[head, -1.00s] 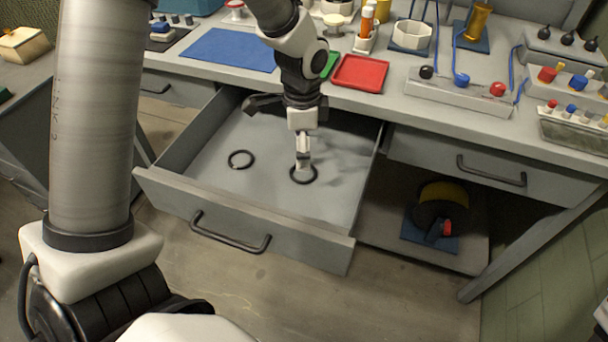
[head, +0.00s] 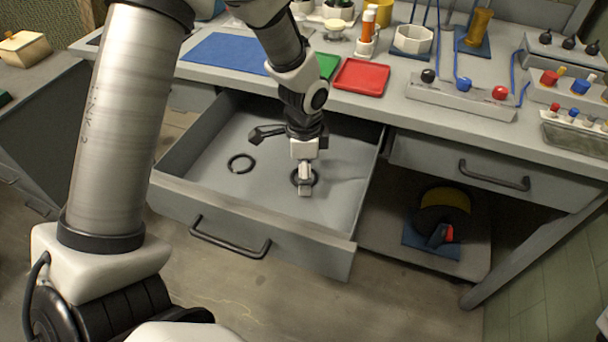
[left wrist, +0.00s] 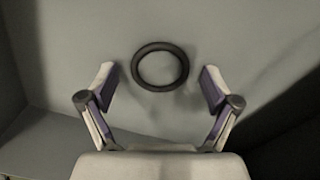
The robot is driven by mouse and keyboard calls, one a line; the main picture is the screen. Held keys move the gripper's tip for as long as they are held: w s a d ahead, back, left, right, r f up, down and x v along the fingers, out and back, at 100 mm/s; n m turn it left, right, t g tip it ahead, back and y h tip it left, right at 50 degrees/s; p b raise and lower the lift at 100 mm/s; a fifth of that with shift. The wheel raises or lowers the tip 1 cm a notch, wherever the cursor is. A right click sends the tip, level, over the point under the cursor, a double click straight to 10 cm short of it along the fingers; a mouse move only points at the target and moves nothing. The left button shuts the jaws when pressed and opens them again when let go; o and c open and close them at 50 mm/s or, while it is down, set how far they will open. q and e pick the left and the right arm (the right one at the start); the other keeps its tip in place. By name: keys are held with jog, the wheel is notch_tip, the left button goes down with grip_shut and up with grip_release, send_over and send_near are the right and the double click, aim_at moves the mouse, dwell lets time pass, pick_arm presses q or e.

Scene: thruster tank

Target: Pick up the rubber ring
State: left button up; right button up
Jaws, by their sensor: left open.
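Two dark rings lie flat in the open grey drawer. The left ring (head: 240,172) lies clear of my arm. The right ring (head: 316,179) is partly hidden behind my left gripper (head: 305,188), which points down over it. In the left wrist view, one dark ring (left wrist: 160,88) lies on the drawer floor. The left gripper's fingers (left wrist: 159,74) are spread wide on either side of it, with a gap on both sides. The gripper is open and empty. I cannot tell its exact height above the floor.
The open drawer (head: 250,222) has raised walls around the rings. The bench top above holds a blue mat (head: 225,52), a red tray (head: 362,76) and a block with coloured knobs (head: 460,98). A dark reel with yellow (head: 447,198) sits on the lower shelf.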

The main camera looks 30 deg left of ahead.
pick_arm(q)
jog(key=c, duration=0.8)
jog(key=shift+c, duration=0.2)
